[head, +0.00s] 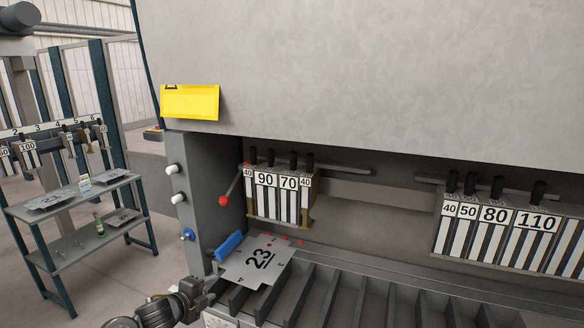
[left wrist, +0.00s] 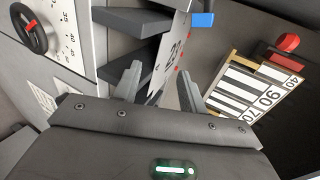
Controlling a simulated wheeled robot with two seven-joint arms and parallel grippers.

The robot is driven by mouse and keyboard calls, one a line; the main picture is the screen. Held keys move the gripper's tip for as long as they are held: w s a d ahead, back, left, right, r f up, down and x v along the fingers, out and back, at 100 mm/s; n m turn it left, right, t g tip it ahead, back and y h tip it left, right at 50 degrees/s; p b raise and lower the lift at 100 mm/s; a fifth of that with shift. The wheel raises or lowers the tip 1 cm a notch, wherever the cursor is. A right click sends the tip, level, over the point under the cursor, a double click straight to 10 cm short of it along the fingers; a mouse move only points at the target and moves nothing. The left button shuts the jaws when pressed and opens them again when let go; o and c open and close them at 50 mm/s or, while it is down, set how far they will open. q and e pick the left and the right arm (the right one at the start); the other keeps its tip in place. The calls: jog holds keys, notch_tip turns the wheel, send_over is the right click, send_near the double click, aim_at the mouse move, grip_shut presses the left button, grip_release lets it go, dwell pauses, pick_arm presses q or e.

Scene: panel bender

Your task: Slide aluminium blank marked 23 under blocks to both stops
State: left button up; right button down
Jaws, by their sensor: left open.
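The aluminium blank marked 23 (head: 258,262) lies on the slatted bed in front of the blocks marked 40, 90, 70 and 40 (head: 277,195). A blue stop (head: 228,246) is at its left edge; I cannot tell whether they touch. Small red marks lie by its far edge. My left gripper (head: 207,291) is at the near left corner of the blank. In the left wrist view the left gripper (left wrist: 160,88) is open, with the blank (left wrist: 174,60) seen steeply between and beyond its fingers. The blue stop (left wrist: 202,19) is above. My right gripper is not in view.
More blocks (head: 510,230) hang at the right. A red-knobbed lever (head: 224,200) sticks out left of the near blocks. A dial handwheel (left wrist: 30,28) is at the left of the wrist view. A shelf cart (head: 75,200) with plates stands at far left. The bed right of the blank is clear.

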pick_arm(q)
jog(key=s+d+f+n+g+y, duration=0.1)
jog(key=s+f+n, duration=0.4)
jog(key=s, duration=0.6)
jog(key=s+d+f+n+g+y, duration=0.2)
jog(key=s+d+f+n, duration=0.2)
jog(key=s, duration=0.8)
jog(key=shift+d+f+n, duration=0.15)
jog(key=shift+f+n, duration=0.5)
jog(key=shift+n, duration=0.75)
